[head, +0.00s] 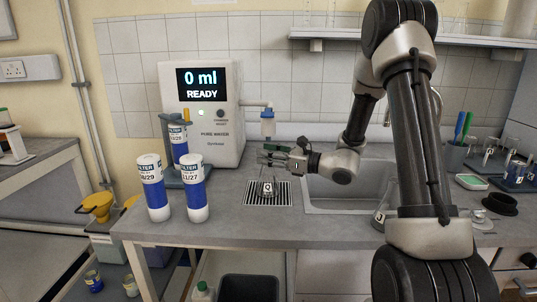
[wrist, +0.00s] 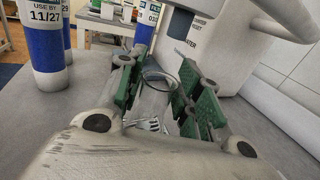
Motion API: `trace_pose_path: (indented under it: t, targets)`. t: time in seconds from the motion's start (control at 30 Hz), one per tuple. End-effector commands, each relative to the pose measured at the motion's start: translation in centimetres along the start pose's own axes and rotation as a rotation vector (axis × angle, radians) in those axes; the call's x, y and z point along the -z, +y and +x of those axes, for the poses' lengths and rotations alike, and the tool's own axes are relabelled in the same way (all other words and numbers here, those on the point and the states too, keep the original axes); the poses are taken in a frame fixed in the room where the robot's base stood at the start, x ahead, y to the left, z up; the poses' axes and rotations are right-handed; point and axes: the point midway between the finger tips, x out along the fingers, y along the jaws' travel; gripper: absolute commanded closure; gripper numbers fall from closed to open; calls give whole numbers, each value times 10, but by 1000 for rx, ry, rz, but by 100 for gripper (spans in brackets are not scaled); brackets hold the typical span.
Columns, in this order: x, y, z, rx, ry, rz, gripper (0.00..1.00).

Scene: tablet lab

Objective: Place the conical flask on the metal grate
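The conical flask (head: 267,188) is small, clear glass with a pale label. It stands upright on the metal grate (head: 284,194), a dark slotted panel in the worktop below the water dispenser's nozzle. My gripper (head: 270,155) is just above the flask in the head view. I see no clear contact between the pads and the glass.
The water dispenser (head: 205,110) reads "0 ml READY"; its nozzle (head: 267,125) hangs close above my gripper. Two blue-and-white filter cartridges (head: 153,190) (head: 194,190) stand left, another in a holder (head: 178,140). A sink (head: 345,195) lies right of the grate.

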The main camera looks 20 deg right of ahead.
Motion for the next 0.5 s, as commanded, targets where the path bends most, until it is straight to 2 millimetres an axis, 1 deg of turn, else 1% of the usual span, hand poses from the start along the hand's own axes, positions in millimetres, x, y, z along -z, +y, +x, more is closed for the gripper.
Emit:
trace_pose_path:
  t: [0.03, 0.07, 0.33, 0.4, 0.43, 0.5]
  targets:
    - [0, 0, 0, 0, 0, 0, 51]
    - [0, 0, 0, 0, 0, 0, 48]
    - [0, 0, 0, 0, 0, -1, 48]
    - [-3, 0, 0, 0, -1, -2, 48]
    - [-4, 0, -1, 0, -1, -2, 48]
    - [-3, -1, -10, 2, 0, 0, 48]
